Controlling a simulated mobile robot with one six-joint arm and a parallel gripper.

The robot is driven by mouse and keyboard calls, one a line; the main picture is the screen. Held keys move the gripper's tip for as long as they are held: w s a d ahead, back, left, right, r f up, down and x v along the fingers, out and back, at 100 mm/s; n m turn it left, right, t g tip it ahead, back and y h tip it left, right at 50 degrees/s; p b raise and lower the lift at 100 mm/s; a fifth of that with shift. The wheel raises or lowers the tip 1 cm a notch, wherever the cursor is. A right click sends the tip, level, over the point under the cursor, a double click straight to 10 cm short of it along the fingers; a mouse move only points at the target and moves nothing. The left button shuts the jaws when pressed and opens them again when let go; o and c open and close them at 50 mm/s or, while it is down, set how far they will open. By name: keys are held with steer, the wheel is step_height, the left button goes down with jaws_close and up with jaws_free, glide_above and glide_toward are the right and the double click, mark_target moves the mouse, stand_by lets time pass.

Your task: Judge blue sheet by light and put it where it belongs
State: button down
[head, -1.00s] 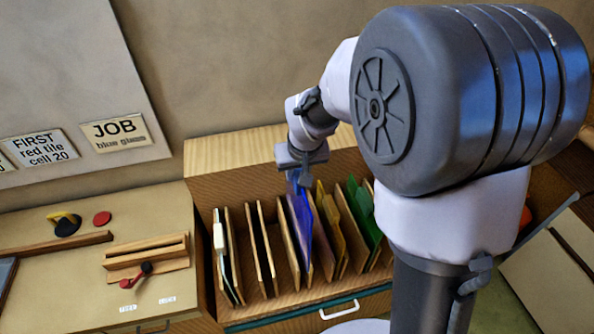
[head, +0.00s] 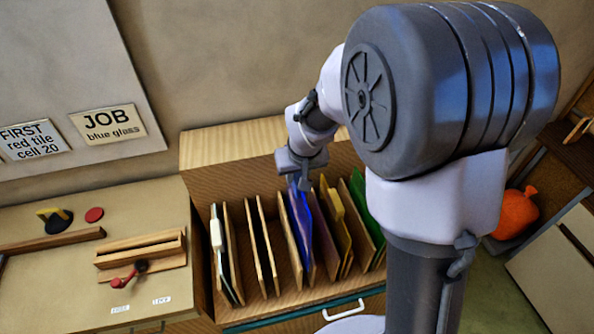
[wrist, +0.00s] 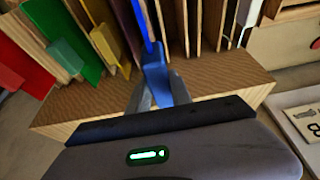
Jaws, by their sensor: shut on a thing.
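A blue sheet (head: 301,232) stands upright in a slot of the wooden rack (head: 262,313), between wooden dividers. My gripper (head: 302,177) is above it, at its top edge. In the wrist view my gripper (wrist: 157,92) is shut on a blue tab at the edge of the blue sheet (wrist: 143,22). The sheet's lower part is hidden between the dividers. A sign reading "JOB blue glass" (head: 108,124) is on the wall board.
Yellow sheets (head: 334,225) and green sheets (head: 368,215) stand right of the blue one; a pale-tabbed sheet (head: 217,238) stands at the left. A bench left of the rack holds a wooden slotted stand (head: 140,250), a red-knobbed lever (head: 125,278) and a red disc (head: 94,214). An orange object (head: 516,213) lies at right.

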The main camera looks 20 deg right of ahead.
mark_target(303, 195)
step_height(303, 195, down, 15)
steer(key=b, duration=1.1)
steer(key=shift+w+f, duration=0.1)
steer(key=c, duration=1.1)
jaws_free()
steer(key=p+v, duration=0.4)
steer(key=v, duration=1.3)
steer(key=shift+s+r+p, duration=0.2)
steer(key=shift+p, duration=0.1)
